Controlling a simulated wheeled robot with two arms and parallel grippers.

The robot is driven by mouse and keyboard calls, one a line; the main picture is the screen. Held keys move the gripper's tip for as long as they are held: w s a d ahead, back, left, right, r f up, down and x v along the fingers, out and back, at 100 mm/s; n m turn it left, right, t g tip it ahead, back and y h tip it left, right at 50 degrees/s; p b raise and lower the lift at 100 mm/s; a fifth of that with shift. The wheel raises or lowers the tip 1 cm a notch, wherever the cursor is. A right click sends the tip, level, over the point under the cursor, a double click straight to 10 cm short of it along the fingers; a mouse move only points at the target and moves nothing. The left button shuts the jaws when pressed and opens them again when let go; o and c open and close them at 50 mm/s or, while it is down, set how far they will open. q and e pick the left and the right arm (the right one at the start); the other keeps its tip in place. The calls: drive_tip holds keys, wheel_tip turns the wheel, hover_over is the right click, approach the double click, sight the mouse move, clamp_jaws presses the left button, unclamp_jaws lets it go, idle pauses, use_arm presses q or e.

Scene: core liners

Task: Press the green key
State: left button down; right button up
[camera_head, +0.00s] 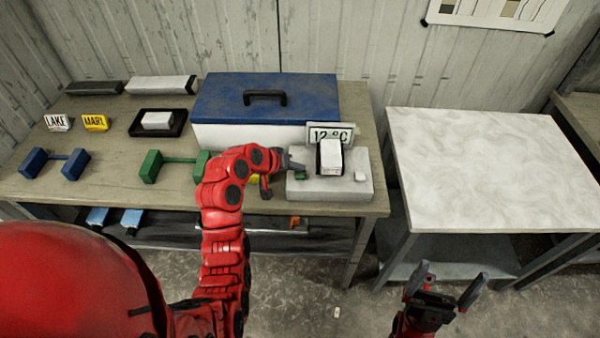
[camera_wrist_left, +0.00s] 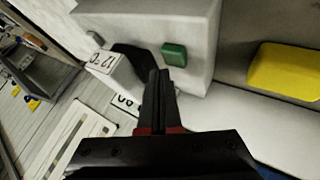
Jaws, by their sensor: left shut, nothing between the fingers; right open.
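The green key (camera_head: 302,177) is a small green block on the front left of a pale grey box (camera_head: 350,188) at the table's right end. It also shows in the left wrist view (camera_wrist_left: 174,54), on the pale box's face. My left gripper (camera_head: 298,164) is shut and empty, just above and slightly left of the key in the head view. In the left wrist view its fingers (camera_wrist_left: 159,92) point near the key, with a visible gap; exact height is unclear. My right gripper (camera_head: 446,290) is open and empty, low in front of the tables.
Behind is a blue-lidded chest (camera_head: 225,95). A green bar-shaped piece (camera_head: 152,167) and a yellow piece (camera_wrist_left: 285,72) lie nearby. The right-hand white table (camera_head: 490,160) is bare.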

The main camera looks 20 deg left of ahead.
sight(298, 175)
use_arm(q)
drive_tip(key=shift+r, duration=0.1)
drive_tip(key=shift+r+p, duration=1)
drive_tip(key=shift+r, duration=1.45)
drive_tip(key=shift+f, duration=0.1)
